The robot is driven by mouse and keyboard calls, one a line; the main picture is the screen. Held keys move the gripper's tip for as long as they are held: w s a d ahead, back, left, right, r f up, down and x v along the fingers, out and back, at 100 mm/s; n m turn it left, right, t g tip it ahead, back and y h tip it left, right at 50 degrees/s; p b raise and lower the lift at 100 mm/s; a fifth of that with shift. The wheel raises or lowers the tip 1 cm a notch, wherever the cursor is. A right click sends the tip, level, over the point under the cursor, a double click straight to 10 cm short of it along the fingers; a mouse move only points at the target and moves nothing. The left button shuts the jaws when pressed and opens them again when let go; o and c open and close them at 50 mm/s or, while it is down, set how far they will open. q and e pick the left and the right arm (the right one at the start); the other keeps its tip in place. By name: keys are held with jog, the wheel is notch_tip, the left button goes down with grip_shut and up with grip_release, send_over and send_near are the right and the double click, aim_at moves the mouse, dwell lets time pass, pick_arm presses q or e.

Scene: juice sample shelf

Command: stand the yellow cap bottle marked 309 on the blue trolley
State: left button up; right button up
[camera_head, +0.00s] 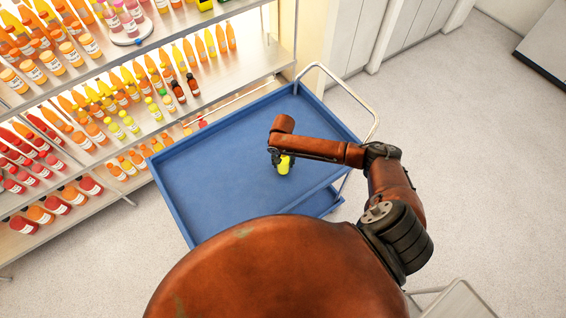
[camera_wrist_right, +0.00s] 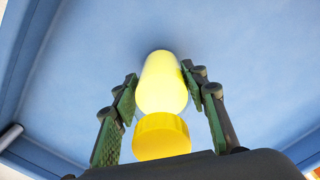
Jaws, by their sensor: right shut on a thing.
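The yellow cap bottle (camera_wrist_right: 162,85) is between the fingers of my right gripper (camera_wrist_right: 160,95) in the right wrist view, its yellow cap (camera_wrist_right: 161,136) towards the wrist. Both fingers are against its sides. Its 309 mark does not show. In the head view the bottle (camera_head: 284,165) is over the top tray of the blue trolley (camera_head: 205,175), partly hidden by my right gripper (camera_head: 278,160). I cannot tell whether its base touches the tray. My left gripper is not in view.
A lit shelf (camera_head: 262,58) with many juice bottles stands left of the trolley. The trolley has a raised rim and a metal handle (camera_head: 372,105) at the far right. The rest of its top tray is bare. Open floor (camera_head: 470,140) lies to the right.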

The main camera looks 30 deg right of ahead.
jog(key=o, duration=1.4)
jog(key=shift+f, duration=0.1)
notch_tip(320, 180, up, 12)
jog(key=shift+r, duration=0.2)
